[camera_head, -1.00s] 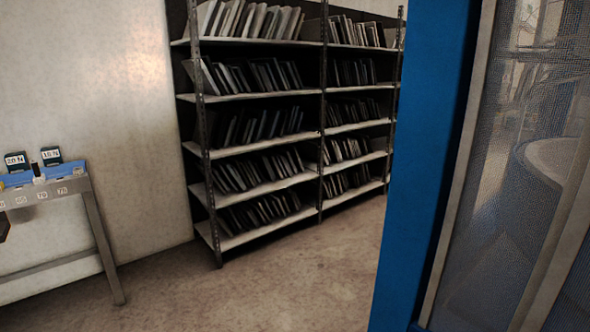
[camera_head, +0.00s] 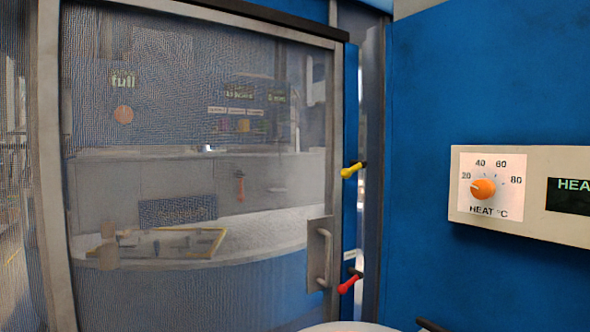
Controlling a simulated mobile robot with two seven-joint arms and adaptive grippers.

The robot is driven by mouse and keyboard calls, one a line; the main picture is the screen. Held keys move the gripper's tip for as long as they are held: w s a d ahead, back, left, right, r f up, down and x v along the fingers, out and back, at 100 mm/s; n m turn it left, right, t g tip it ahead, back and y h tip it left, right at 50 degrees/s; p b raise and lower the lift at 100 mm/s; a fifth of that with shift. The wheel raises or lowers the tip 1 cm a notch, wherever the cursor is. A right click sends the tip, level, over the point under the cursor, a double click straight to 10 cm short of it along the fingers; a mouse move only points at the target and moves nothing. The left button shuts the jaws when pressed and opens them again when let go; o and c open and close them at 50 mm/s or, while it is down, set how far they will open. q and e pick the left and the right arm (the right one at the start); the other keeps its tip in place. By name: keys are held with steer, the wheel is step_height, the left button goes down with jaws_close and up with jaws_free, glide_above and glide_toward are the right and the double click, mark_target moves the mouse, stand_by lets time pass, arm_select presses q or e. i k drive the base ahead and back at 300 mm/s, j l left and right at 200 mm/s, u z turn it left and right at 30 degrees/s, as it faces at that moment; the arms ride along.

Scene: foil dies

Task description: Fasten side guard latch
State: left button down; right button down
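A mesh side guard door (camera_head: 190,290) in a grey frame stands in front of me and looks closed. A grey pull handle (camera_head: 324,258) sits on its right edge. A yellow-handled lever (camera_head: 352,170) is on the blue post right of the door, at mid height. A red-handled lever (camera_head: 349,284) is lower on the same post. Which of them is the guard latch, and whether it is engaged, I cannot tell. Neither gripper can be made out. A pale rounded part at the bottom edge may be mine.
A blue panel (camera_head: 450,70) fills the right side and carries a heat dial box (camera_head: 484,187) with an orange knob near 20. Through the mesh show a worktop and a yellow-edged frame (camera_head: 215,243).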

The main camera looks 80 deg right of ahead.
mark_target(356, 165)
steer(key=z, duration=2.9)
